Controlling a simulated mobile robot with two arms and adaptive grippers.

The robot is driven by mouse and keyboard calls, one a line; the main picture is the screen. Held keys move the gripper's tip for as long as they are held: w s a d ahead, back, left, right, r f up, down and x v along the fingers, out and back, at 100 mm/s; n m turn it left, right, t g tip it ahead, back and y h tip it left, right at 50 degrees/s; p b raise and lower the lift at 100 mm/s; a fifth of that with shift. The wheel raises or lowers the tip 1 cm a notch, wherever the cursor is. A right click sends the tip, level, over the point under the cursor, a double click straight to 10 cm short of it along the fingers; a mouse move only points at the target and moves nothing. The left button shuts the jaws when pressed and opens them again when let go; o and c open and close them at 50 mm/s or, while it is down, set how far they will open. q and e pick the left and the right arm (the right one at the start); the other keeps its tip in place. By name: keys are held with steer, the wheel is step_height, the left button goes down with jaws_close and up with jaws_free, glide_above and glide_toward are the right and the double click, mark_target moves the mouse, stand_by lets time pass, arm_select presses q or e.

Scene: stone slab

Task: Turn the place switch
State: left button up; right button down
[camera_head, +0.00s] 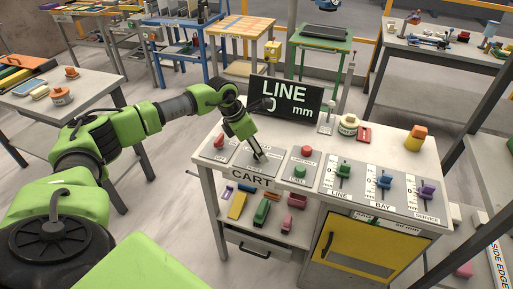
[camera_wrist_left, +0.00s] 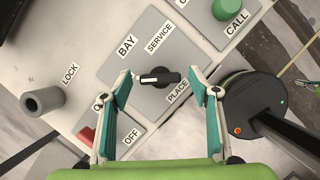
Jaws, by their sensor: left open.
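The place switch is a black rotary knob (camera_wrist_left: 160,77) with a white mark at its left end in the left wrist view. It sits on a grey plate (camera_wrist_left: 150,50) lettered BAY, SERVICE and PLACE. My left gripper (camera_wrist_left: 161,82) is open, with one green finger on each side of the knob; I cannot tell whether either finger touches it. In the head view my left gripper (camera_head: 258,155) points down at the panel above the word CART and hides the knob. My right gripper is not in view.
A red button (camera_head: 306,150) and a green button (camera_head: 299,171) lie to the right. Three coloured sliders, including a green one (camera_head: 344,170), stand farther right. A display (camera_head: 286,98) reading LINE 0 mm stands behind. A grey LOCK cylinder (camera_wrist_left: 42,101) is left in the wrist view.

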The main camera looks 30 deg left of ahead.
arm_select(q)
steer(key=c, duration=1.1)
steer(key=shift+c, duration=0.2)
steer(key=shift+f+m+b, duration=0.1)
steer(key=shift+m+b, duration=0.6)
steer(key=shift+b, duration=0.25)
steer(key=shift+w+m+g+h+b, duration=0.15)
steer(key=shift+m+g+h+b, duration=0.4)
steer(key=shift+m+b, duration=0.55)
steer(key=m+g+b, duration=0.1)
steer(key=m, duration=0.2)
steer(key=shift+a+h+b, duration=0.1)
steer(key=shift+h+b, duration=0.25)
steer(key=shift+m+g+b, duration=0.25)
steer(key=shift+m+b, duration=0.2)
steer(key=shift+m, duration=0.65)
